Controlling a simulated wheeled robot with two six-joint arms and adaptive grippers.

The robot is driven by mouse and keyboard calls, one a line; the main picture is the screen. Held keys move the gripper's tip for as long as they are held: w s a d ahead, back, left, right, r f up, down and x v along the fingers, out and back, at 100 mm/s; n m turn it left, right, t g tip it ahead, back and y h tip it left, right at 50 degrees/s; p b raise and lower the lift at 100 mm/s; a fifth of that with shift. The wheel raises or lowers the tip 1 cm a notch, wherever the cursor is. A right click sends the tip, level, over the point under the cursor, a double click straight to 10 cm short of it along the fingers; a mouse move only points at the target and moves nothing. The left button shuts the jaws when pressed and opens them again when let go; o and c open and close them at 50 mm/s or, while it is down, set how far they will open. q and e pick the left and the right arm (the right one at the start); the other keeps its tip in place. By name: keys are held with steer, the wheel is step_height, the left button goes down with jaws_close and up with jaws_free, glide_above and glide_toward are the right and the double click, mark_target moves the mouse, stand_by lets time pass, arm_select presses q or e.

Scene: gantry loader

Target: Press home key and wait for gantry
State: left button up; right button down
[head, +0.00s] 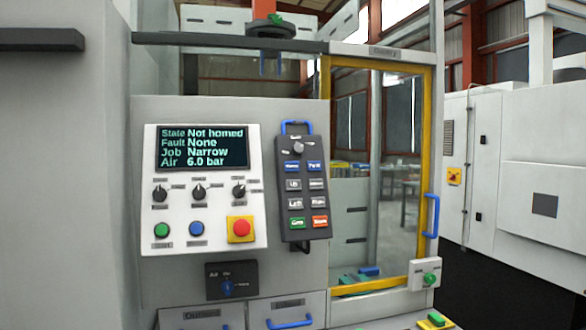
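The control panel's screen (203,148) reads State Not homed, Fault None, Job Narrow, Air 6.0 bar. To its right hangs a dark key pendant (305,250) with a blue handle and a knob at its top. Its upper row has two blue keys; the left blue key (292,166) looks labelled Home, though the lettering is small. Grey keys sit below, then a green key (296,223) and a red key (320,221). The gantry (271,30) is at the top, with blue fingers hanging down. Neither of my grippers is in view.
The panel has selector knobs, a green button (162,230), a blue button (196,228) and a red emergency stop (240,228). A yellow-framed glass door (428,130) with a blue handle (432,216) stands right. Drawers are below. No arm blocks the panel.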

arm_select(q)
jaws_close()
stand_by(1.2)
